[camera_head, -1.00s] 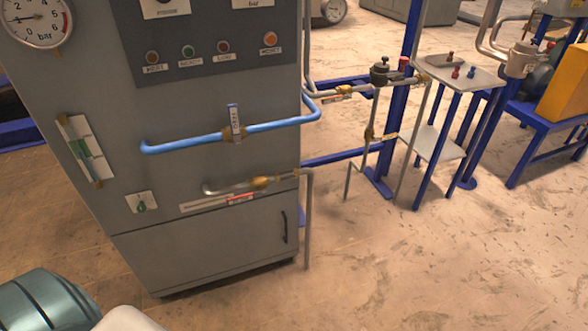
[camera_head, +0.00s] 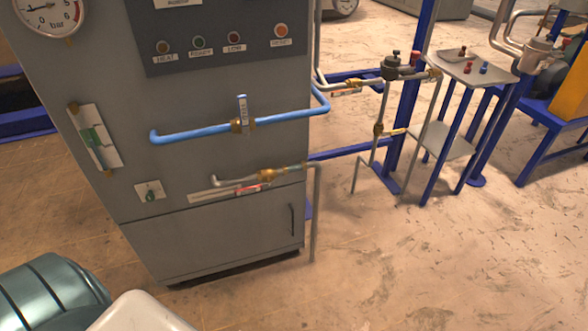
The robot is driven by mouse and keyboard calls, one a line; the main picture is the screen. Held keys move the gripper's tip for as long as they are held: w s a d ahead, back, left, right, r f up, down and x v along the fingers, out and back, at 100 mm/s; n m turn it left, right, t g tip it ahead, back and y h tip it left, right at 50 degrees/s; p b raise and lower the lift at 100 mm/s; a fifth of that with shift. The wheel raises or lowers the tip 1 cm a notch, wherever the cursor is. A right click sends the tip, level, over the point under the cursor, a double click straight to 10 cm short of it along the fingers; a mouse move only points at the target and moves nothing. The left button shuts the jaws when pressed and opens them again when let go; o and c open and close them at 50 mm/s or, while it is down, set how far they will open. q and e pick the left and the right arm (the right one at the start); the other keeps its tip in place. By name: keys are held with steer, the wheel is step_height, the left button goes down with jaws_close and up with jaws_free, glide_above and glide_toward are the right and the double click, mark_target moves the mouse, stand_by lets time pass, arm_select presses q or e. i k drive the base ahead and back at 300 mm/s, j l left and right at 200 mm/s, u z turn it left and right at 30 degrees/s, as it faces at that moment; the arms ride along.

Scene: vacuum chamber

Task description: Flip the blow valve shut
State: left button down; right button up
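A grey cabinet (camera_head: 225,243) carries a blue pipe (camera_head: 195,132) across its front. A brass valve body (camera_head: 236,126) sits on this pipe, with a pale labelled lever (camera_head: 243,108) standing upright, across the pipe. Below it, a grey pipe has a brass valve (camera_head: 266,175) with a red lever (camera_head: 252,188) lying roughly along the pipe. The lever lettering is too small to read, so I cannot tell which is the blow valve. Neither of my grippers is in view.
Right of the cabinet, a blue stand carries thin pipes and a dark regulator (camera_head: 391,68). A small blue-legged table (camera_head: 437,141) stands further right. A sight glass (camera_head: 94,138) and pressure gauge (camera_head: 48,14) are on the cabinet's left. The floor at lower right is clear.

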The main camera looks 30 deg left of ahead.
mark_target(256, 187)
steer(key=j+u, duration=0.1)
steer(key=u, duration=0.65)
steer(key=j+u, duration=0.15)
steer(key=u, duration=0.2)
